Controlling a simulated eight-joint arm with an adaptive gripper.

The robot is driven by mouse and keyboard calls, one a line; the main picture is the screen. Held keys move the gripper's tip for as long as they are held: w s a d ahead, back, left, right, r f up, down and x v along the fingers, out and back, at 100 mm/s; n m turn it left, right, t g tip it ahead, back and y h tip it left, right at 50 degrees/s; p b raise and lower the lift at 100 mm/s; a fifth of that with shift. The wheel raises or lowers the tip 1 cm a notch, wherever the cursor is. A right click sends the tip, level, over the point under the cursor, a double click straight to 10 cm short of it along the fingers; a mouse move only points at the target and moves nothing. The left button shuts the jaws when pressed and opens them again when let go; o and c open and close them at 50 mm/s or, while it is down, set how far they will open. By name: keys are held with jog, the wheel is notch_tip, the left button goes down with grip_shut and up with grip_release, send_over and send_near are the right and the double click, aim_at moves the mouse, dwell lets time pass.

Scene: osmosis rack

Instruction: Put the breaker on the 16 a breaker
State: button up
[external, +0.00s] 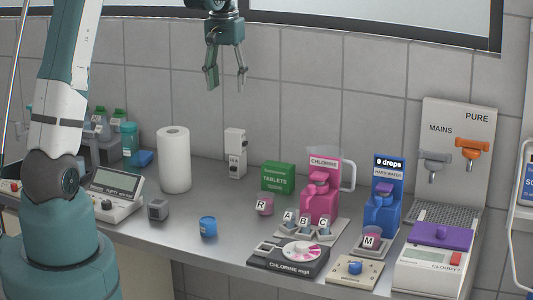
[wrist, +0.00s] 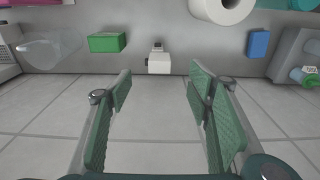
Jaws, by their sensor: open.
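A narrow white breaker-like unit (external: 235,154) with small dark markings is upright against the tiled wall at the back of the counter; its lettering is too small to read for certain. It also shows in the wrist view as a white block (wrist: 159,63) with a grey part at its far end, centred beyond the fingers. My gripper (external: 227,86) is high above this unit, with its fingers pointing down, apart and empty. In the wrist view my gripper (wrist: 160,78) has both green fingers spread wide. I see no separate second breaker that I can identify.
A paper roll (external: 173,160) stands left of the unit, and a green tablets box (external: 278,178) right of it. A small grey cube (external: 158,209) and a blue cup (external: 208,227) are nearer the front. Pink (external: 322,190) and blue (external: 385,195) dispensers stand further right.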

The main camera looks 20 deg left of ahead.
jog(key=s+r+t, duration=0.2)
jog(key=s+r, duration=0.3)
jog(key=s, duration=0.5)
jog(key=s+r+t, duration=0.1)
jog(key=s+r, duration=0.5)
jog(key=s, duration=0.4)
jog(key=s+f+t, duration=0.1)
jog(key=s+f, duration=0.1)
jog(key=s, duration=0.8)
jog(key=s+f+t, duration=0.2)
jog(key=s, duration=0.9)
jog(key=shift+s+a, duration=0.15)
